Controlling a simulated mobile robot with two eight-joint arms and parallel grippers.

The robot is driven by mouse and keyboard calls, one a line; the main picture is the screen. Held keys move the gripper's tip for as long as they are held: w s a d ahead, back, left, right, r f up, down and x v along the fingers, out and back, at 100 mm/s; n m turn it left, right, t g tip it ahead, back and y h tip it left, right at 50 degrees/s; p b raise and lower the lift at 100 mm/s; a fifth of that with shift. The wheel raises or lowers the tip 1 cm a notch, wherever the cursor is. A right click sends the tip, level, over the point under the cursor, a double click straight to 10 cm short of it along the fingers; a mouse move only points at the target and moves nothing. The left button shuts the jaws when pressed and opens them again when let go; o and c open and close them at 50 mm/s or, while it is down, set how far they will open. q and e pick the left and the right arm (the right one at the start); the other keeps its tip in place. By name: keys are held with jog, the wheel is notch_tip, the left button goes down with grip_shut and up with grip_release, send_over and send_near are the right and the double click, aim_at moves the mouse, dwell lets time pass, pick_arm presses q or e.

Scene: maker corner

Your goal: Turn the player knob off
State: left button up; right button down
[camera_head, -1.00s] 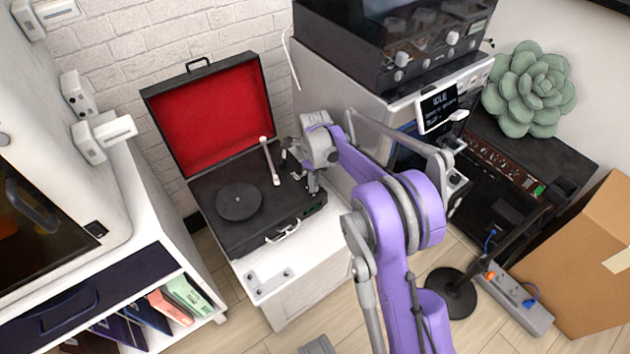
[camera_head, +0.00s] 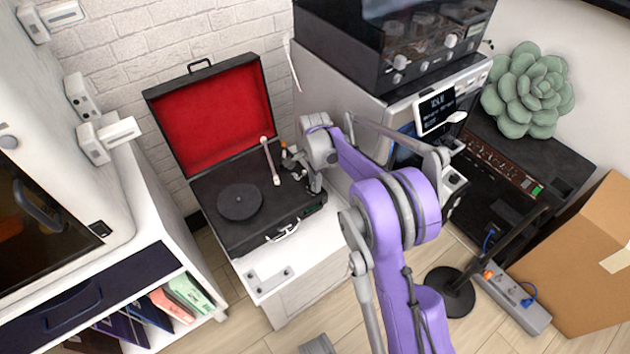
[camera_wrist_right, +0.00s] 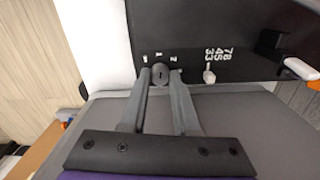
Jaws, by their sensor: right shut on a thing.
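The record player (camera_head: 258,228) is an open black suitcase with a red-lined lid (camera_head: 214,116), standing on a white cabinet. Its dark platter and pale tonearm (camera_head: 270,160) show at its left and middle. In the right wrist view, the round black player knob (camera_wrist_right: 161,74) sits on the black deck by the marks 1 and 2. My right gripper (camera_wrist_right: 161,80) is shut on the knob, one finger on each side. In the head view my right gripper (camera_head: 305,172) is over the player's right side, partly hidden by its own wrist. My left gripper is not in view.
A small pale switch (camera_wrist_right: 209,76) beside the marks 33, 45 and 78 is right of the knob. A white cabinet (camera_head: 160,225) stands left. A black-topped machine (camera_head: 400,50), a green succulent (camera_head: 528,88) and a cardboard box (camera_head: 580,262) are right.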

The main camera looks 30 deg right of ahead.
jog(key=n, duration=0.5)
jog(key=shift+n, duration=0.3)
jog(key=n+p, duration=0.1)
jog(key=n, duration=0.3)
jog(key=shift+n, duration=0.4)
jog(key=c, duration=0.7)
grip_release()
jog(key=shift+o, duration=0.2)
jog(key=shift+r, duration=0.1)
notch_tip(320, 180, up, 11)
jog(key=p, duration=0.2)
